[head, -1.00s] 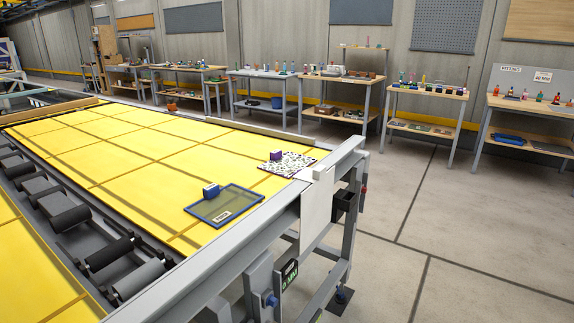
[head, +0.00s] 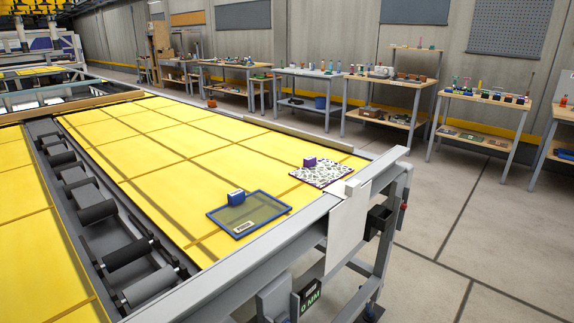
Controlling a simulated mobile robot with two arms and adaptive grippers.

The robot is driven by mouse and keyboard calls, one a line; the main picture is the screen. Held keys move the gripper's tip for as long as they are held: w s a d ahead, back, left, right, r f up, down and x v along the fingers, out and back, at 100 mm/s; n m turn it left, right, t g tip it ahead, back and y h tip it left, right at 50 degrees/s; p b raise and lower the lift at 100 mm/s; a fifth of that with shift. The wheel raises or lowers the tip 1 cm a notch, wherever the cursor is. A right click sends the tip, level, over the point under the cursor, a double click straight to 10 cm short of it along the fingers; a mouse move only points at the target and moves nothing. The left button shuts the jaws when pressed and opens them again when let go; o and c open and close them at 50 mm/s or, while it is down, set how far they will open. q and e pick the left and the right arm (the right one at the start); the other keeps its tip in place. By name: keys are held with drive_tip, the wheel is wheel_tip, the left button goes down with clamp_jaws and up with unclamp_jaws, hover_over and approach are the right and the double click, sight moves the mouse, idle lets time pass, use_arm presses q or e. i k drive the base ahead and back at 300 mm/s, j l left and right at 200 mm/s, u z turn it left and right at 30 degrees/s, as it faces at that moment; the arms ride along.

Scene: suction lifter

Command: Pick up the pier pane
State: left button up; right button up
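A glass-like pane with a blue frame (head: 249,213) lies flat on the yellow table surface near its front right end. A small blue block (head: 236,197) sits at its far left edge, and a pale label with print too small to read is on its face. I take this to be the pier pane, but cannot confirm it from the label. A black-and-white speckled panel (head: 328,175) with a purple block (head: 310,162) lies behind it to the right, apart from it. Neither of my grippers is in view.
The yellow table (head: 170,150) has a grey metal rail (head: 285,243) along its near end, with a white sheet (head: 347,230) hanging over it. Black rollers (head: 97,211) run along the left. Workbenches (head: 390,95) line the back wall. The floor at right (head: 500,240) is clear.

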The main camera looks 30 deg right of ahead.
sight(320, 173)
drive_tip(key=i+l+u, duration=0.1)
drive_tip(key=l+u, duration=0.15)
drive_tip(key=l, duration=0.75)
drive_tip(key=l+u, duration=0.25)
drive_tip(key=l, duration=0.7)
drive_tip(key=i, duration=0.05)
